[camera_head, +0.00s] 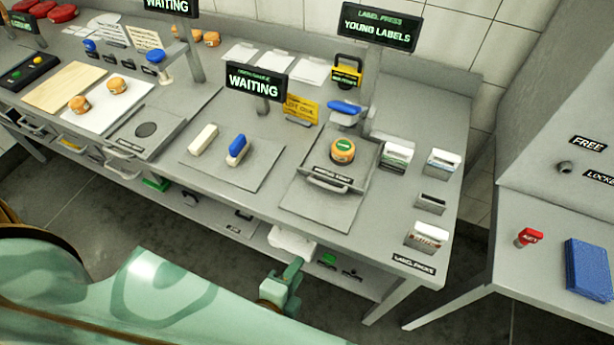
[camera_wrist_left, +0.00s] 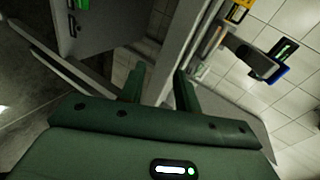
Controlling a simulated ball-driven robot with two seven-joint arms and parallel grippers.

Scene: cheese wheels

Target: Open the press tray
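The press tray (camera_head: 306,171) is a grey tray with a dark label and a bar handle (camera_head: 327,186) on its front side. It sits on the grey table at the label press. An orange cheese wheel (camera_head: 343,151) with a green top label stands on it. The press's blue part (camera_head: 345,108) is just behind the wheel. My left gripper (camera_head: 296,274) is in front of the table, lower in the picture than the tray and apart from its handle. In the left wrist view its fingers (camera_wrist_left: 160,88) are apart with nothing between them. My right gripper does not show.
Label packs (camera_head: 426,237) stand in holders right of the tray. A white block (camera_head: 203,139) and a blue-topped block (camera_head: 238,149) lie on a plate to its left. The table's front edge and lower shelf (camera_head: 235,228) are near my left gripper.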

